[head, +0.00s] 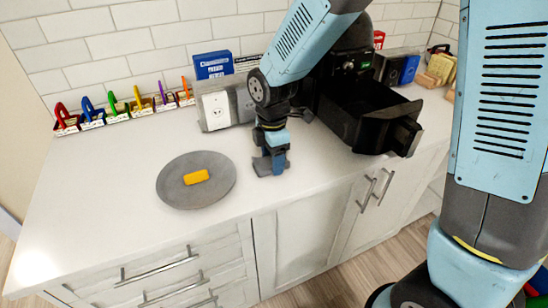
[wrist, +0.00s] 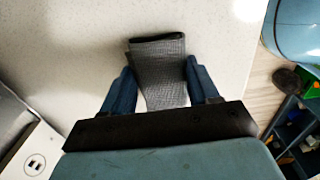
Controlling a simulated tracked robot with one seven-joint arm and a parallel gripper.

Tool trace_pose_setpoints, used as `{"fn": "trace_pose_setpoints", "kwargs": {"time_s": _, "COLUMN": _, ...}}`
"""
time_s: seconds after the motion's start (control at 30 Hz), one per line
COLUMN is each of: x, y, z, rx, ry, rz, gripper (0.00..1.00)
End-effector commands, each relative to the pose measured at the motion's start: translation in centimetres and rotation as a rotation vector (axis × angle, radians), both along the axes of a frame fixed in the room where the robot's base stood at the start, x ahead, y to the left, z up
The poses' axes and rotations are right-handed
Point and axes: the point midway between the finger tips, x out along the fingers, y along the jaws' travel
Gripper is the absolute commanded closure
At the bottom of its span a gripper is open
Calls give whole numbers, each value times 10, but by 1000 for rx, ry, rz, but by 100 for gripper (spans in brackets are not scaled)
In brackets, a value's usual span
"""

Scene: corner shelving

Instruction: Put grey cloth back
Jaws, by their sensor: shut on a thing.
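The grey cloth (wrist: 160,72) is a folded, textured piece between the two blue fingers of my gripper (wrist: 160,68) in the wrist view. My gripper is shut on it, and the cloth's end sticks out past the fingertips. In the head view my gripper (head: 272,158) points down at the white counter, right of the round grey plate. A grey bit of the cloth (head: 262,168) shows at the fingertips, low over or touching the counter; I cannot tell which.
A yellow block (head: 196,177) lies on the grey plate (head: 172,193). A grey outlet box (head: 216,110) stands behind my gripper. A black appliance with its drawer (head: 370,118) pulled out is to the right. Colourful small items (head: 113,105) line the wall. The counter's front left is clear.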

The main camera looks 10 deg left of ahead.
Motion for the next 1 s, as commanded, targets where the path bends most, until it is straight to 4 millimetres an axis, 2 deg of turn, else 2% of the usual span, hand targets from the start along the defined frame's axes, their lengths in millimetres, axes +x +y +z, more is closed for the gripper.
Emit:
{"fn": "trace_pose_setpoints", "kwargs": {"time_s": 0.57, "x": -3, "y": -1, "z": -16, "rx": -4, "ry": 6, "rz": 3, "gripper": 64}}
{"fn": "trace_pose_setpoints", "kwargs": {"time_s": 0.6, "x": -3, "y": -1, "z": -16, "rx": -4, "ry": 6, "rz": 3, "gripper": 36}}
{"fn": "trace_pose_setpoints", "kwargs": {"time_s": 0.83, "x": -4, "y": 0, "z": -16, "rx": -4, "ry": 7, "rz": 3, "gripper": 15}}
{"fn": "trace_pose_setpoints", "kwargs": {"time_s": 1.0, "x": -4, "y": 0, "z": -16, "rx": -4, "ry": 8, "rz": 3, "gripper": 15}}
